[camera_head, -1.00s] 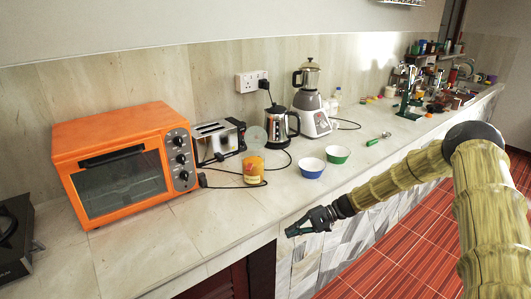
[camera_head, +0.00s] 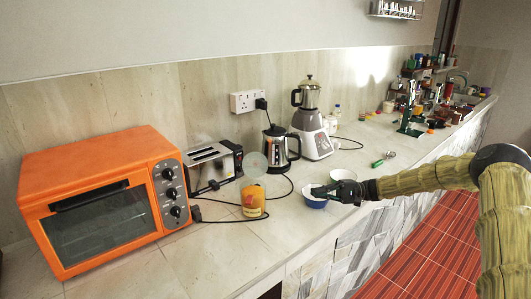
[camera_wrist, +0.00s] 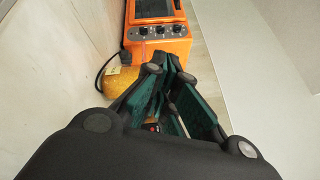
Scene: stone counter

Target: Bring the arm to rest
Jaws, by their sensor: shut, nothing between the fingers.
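My arm reaches in from the right in the head view. My gripper (camera_head: 318,191) is shut and empty, pointing left, and overlaps the blue bowl (camera_head: 315,204) and the pale bowl behind it (camera_head: 343,174) in the picture. I cannot tell how high it is above them or whether it touches. In the wrist view my gripper's dark fingers with green pads (camera_wrist: 172,62) come together, with the orange oven and yellow jar beyond.
On the counter (camera_head: 240,250) stand the orange oven (camera_head: 100,215), toaster (camera_head: 211,166), yellow jar (camera_head: 253,201), kettle (camera_head: 276,149) and blender (camera_head: 311,125). A green-handled utensil (camera_head: 378,162) lies further right. The front left counter is clear.

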